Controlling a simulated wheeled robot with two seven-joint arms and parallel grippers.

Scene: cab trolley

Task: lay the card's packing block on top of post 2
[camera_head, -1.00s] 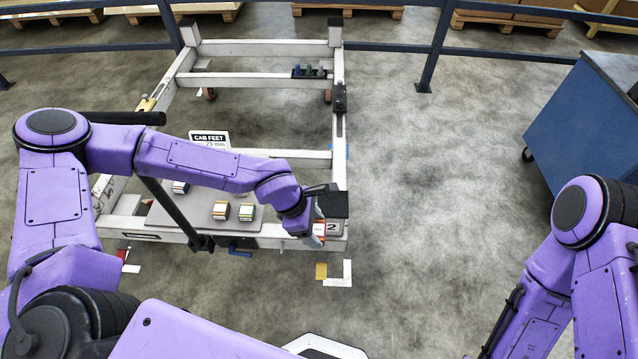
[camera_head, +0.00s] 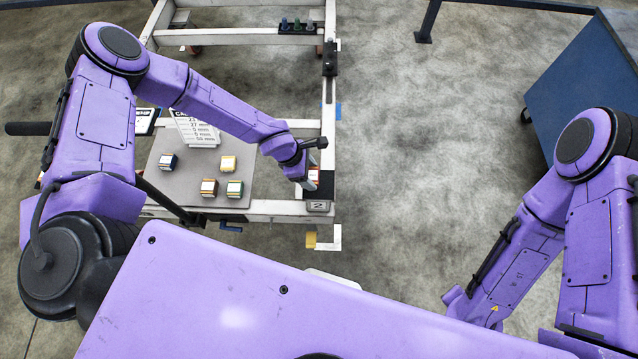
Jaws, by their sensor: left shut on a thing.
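Post 2 (camera_head: 318,207) is the grey block marked "2" at the near right corner of the white trolley frame. The card (camera_head: 198,130) stands at the back of the grey tray, partly hidden by my left arm. It lists several values in mm, only partly readable. My right arm is at the right; its gripper is not visible.
A blue cabinet (camera_head: 580,85) stands right. Floor between is clear.

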